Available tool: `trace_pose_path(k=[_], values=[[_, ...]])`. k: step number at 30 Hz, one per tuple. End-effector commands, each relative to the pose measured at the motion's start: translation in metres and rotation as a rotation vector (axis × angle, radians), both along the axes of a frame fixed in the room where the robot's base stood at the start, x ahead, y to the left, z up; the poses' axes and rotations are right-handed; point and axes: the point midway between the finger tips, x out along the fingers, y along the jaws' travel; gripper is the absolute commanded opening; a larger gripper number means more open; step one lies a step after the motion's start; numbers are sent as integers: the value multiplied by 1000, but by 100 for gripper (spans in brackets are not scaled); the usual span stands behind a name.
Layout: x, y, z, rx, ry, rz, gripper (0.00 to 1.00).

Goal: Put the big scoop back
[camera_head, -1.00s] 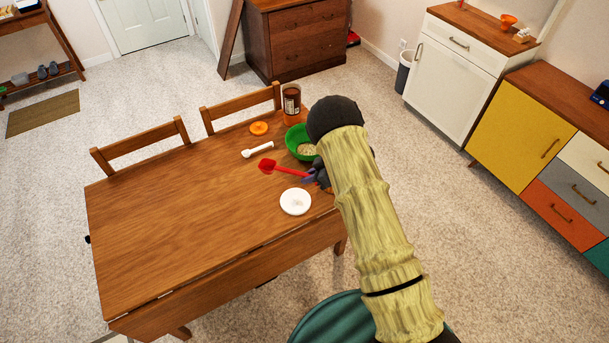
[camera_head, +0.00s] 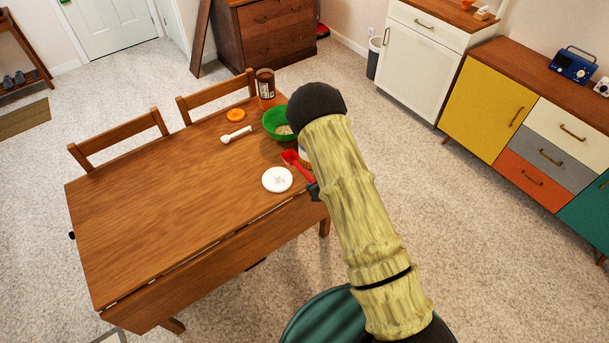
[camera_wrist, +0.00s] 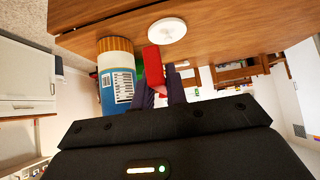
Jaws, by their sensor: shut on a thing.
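The big scoop is red. In the head view the scoop (camera_head: 291,157) is at the table's right end, between the green bowl and the white disc, partly hidden by my arm. My gripper (camera_head: 309,176) is mostly hidden there. In the wrist view my gripper (camera_wrist: 159,90) is shut on the red scoop (camera_wrist: 154,66), which projects beyond the fingertips. A container (camera_wrist: 118,88) with a blue label and an orange-brown end is close beside the scoop, to its left. Only a sliver of this container shows beside my arm in the head view. I cannot tell whether the scoop touches it.
The table (camera_head: 160,210) also holds a green bowl (camera_head: 275,119) with pale contents, a white small scoop (camera_head: 236,134), an orange lid (camera_head: 236,115), a brown jar (camera_head: 266,84) and a white disc (camera_head: 277,180). The table's left half is clear. Two chairs stand behind it.

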Motion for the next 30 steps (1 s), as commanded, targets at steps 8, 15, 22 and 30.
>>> trace_pose_path(k=[8, 15, 22, 30], values=[[-46, -71, -29, -2, 8, -400, 0], [-80, -110, -34, -1, 1, -601, 0], [-81, -111, -33, -1, -1, -608, 0], [-81, -111, -33, 0, -1, -607, 0]])
